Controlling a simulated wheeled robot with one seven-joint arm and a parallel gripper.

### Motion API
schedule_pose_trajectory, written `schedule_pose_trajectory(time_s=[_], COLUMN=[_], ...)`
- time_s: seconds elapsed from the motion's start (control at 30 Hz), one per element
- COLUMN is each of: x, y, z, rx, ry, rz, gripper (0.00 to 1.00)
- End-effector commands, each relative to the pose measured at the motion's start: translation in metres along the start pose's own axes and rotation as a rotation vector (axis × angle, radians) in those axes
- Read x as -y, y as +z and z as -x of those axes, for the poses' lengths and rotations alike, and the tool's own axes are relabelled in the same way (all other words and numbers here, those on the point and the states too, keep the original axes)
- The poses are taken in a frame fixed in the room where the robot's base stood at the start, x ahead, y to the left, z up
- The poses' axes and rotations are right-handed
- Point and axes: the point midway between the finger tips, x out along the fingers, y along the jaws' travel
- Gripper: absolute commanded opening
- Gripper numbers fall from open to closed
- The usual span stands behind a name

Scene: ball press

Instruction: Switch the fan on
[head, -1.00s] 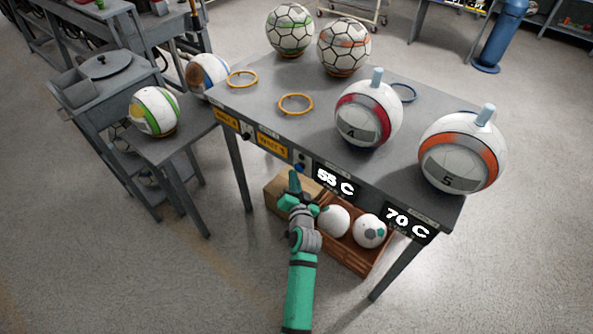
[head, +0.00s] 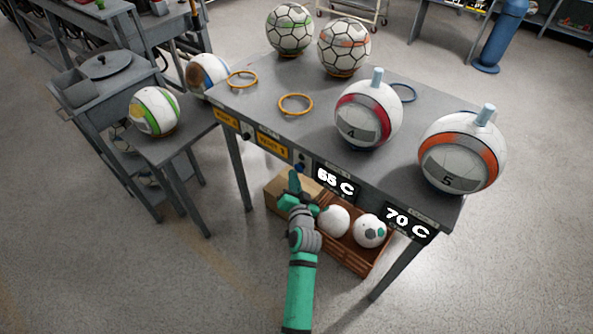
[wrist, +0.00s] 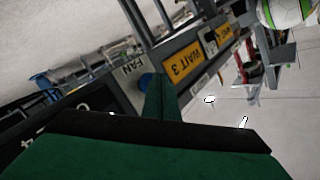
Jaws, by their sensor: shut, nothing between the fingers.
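The fan control is a small blue knob (head: 300,166) on the front edge of the grey table. In the wrist view the blue knob (wrist: 146,80) sits beside a FAN label (wrist: 131,68), partly hidden behind my fingers. My gripper (head: 295,177) is shut and empty, with its tip just below and in front of the knob. In the wrist view my gripper (wrist: 160,84) overlaps the knob's edge; I cannot tell whether they touch.
Balls numbered 4 (head: 366,121) and 5 (head: 458,160) stand on the table (head: 330,95) above temperature displays (head: 336,182). Yellow WAIT plates (head: 272,147) are left of the knob. A brown crate (head: 350,258) with white balls lies below.

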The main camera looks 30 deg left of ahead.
Motion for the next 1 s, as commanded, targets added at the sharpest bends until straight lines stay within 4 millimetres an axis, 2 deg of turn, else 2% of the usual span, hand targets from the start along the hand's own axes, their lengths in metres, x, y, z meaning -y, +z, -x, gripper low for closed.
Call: schedule_pose_trajectory(time_s=[1.0], x=[-0.0045], y=[-0.0052], z=[-0.0061], rx=[-0.001], ry=[0.0], rz=[0.0], gripper=[0.0])
